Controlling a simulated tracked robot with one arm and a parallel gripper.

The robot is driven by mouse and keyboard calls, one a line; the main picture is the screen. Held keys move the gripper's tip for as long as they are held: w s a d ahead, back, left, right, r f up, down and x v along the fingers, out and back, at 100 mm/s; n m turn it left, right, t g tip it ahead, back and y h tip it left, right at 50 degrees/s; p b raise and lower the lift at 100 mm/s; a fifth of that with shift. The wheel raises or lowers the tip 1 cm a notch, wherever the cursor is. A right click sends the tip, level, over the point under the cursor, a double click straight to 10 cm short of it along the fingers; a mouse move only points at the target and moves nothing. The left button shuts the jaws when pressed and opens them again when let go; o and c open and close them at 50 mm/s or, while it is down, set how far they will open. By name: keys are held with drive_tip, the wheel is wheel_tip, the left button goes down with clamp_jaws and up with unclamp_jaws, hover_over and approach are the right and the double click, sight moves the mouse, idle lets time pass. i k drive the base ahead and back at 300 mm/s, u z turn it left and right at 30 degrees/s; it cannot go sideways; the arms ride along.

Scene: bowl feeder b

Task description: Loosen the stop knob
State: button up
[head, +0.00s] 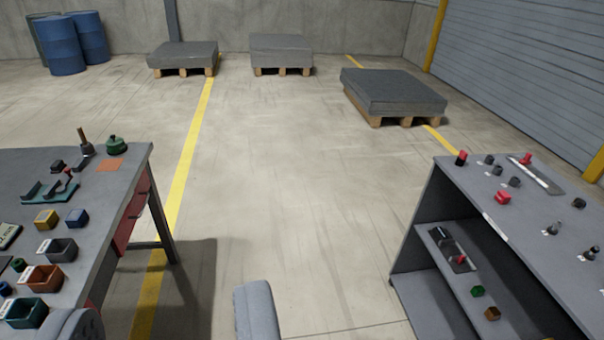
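I cannot tell which part is the stop knob. Several small red parts that could be knobs show on the right bench. A red-topped black piece (461,158) is near the far left corner of its top. A red round piece (503,197) lies nearer. A red knob-like piece (526,158) sits on a long light-and-dark plate (537,175). On the shelf below, another red knob-like piece (461,260) sits on a dark plate. They are far off and small. I see no gripper fingertips; only grey parts, probably mine, show at the bottom edge.
The grey right bench (480,197) carries several small black fittings. A left workbench (120,180) holds coloured bins, tools and a green pot (117,145). Open concrete floor (310,200) lies between them. Loaded pallets (392,92) and blue drums (62,48) stand behind.

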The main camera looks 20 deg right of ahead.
sight(579, 203)
drive_tip(key=z, duration=0.15)
drive_tip(key=i, duration=1.25)
drive_tip(key=z, duration=0.7)
drive_tip(key=i, duration=1.1)
drive_tip(key=z, duration=1.45)
drive_tip(key=i, duration=1.1)
drive_tip(key=z, duration=0.5)
